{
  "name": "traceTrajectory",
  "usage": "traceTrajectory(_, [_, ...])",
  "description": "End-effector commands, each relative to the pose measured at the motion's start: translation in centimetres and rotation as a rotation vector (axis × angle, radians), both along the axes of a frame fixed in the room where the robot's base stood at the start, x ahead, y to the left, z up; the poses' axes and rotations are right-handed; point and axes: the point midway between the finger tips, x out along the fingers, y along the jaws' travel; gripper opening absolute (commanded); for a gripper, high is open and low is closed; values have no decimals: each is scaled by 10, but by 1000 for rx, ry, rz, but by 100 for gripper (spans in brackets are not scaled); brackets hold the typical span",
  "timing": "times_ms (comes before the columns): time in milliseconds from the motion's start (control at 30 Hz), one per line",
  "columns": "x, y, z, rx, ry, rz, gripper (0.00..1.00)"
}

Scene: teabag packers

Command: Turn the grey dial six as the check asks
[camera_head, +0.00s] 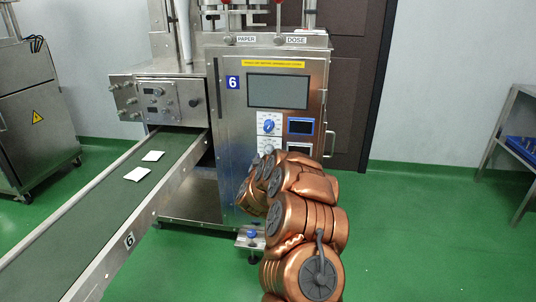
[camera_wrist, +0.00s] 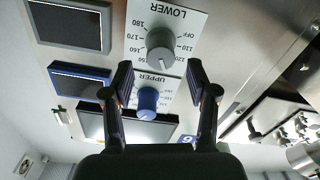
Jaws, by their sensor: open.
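The grey dial (camera_wrist: 161,44) sits on a white scale plate marked LOWER, upside down in the wrist view. Its scale shows OFF and numbers from 110 to 180; its pointer setting is too small to read surely. My gripper (camera_wrist: 158,78) is open, its two fingers spread, with nothing between the tips. The grey dial appears just beyond the fingertips, with no visible contact. A blue dial (camera_wrist: 148,101) marked UPPER shows between the fingers.
A blue-framed display (camera_head: 301,126) and a pale-framed one (camera_head: 299,147) stand beside the dials. A large dark screen (camera_head: 278,91) is above. A conveyor (camera_head: 95,205) with two white packets is at left. A door handle (camera_head: 329,143) sticks out at right.

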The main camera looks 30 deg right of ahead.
Motion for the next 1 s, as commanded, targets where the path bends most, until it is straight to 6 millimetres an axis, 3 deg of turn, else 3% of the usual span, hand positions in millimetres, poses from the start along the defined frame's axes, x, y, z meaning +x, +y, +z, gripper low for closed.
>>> traceTrajectory(500, [35,-31,-1,0,0,0,58])
traceTrajectory(1000, [40,-34,-1,2,3,2,56])
